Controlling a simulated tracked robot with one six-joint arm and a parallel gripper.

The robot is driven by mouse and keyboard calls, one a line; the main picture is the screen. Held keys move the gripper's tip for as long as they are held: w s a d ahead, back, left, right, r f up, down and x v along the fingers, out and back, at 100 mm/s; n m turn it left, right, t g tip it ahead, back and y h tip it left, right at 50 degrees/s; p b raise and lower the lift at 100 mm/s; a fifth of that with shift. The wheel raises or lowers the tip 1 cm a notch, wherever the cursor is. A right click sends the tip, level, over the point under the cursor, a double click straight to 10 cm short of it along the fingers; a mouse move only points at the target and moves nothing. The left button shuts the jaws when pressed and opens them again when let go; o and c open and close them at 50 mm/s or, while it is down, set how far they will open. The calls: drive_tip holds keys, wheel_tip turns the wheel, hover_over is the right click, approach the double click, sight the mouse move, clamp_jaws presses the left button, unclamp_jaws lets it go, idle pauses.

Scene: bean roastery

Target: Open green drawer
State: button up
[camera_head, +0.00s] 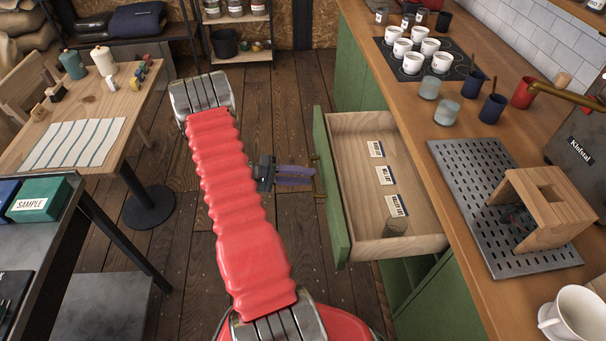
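The green drawer (333,195) stands pulled well out from the green counter on the right. Its wooden inside shows several white labelled cards and a small glass near the front right corner. A brass handle (319,178) is on its green front. My gripper (312,175) is at the handle, with its dark fingers pointing right toward the drawer front. From this angle I cannot tell whether the fingers are closed around the handle or only beside it.
The wooden counter (415,95) above carries white cups, glasses, a perforated metal tray (450,170) and a wooden stand (545,205). A wooden table (85,105) and a dark table with a green sample box (40,200) stand left. Wooden floor between is clear.

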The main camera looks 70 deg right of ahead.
drive_tip(key=shift+w+r, duration=0.1)
drive_tip(key=v, duration=1.3)
drive_tip(key=shift+w, duration=0.3)
drive_tip(key=shift+a, duration=0.1)
